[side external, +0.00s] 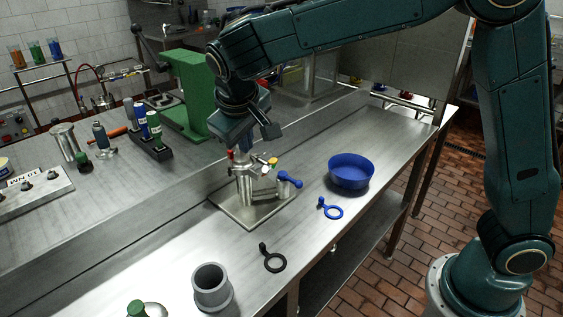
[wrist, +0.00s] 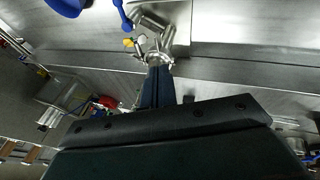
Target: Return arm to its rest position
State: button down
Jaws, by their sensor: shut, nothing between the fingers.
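My gripper (side external: 243,122) hangs from my arm above the valve assembly (side external: 250,186) in the side view. In the wrist view, my gripper's dark fingers (wrist: 158,78) are together and empty, and their tips overlap the metal fittings of the valve assembly (wrist: 152,40). Whether they touch it cannot be told. The valve assembly stands on a square metal plate (side external: 234,212), with a blue handle (side external: 289,180) at its right, a yellow knob (side external: 273,161) and a small red part (side external: 230,155).
On the bench are a blue bowl (side external: 351,172), a blue ring-handled piece (side external: 331,209), a black one (side external: 273,260) and a grey cup (side external: 211,287). A green stand (side external: 186,97) and several bottles stand at the back left. The bench's right end is clear.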

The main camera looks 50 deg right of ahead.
jog(key=shift+s+a+r, duration=0.2)
jog(key=shift+a+r, duration=0.2)
jog(key=shift+r, duration=0.05)
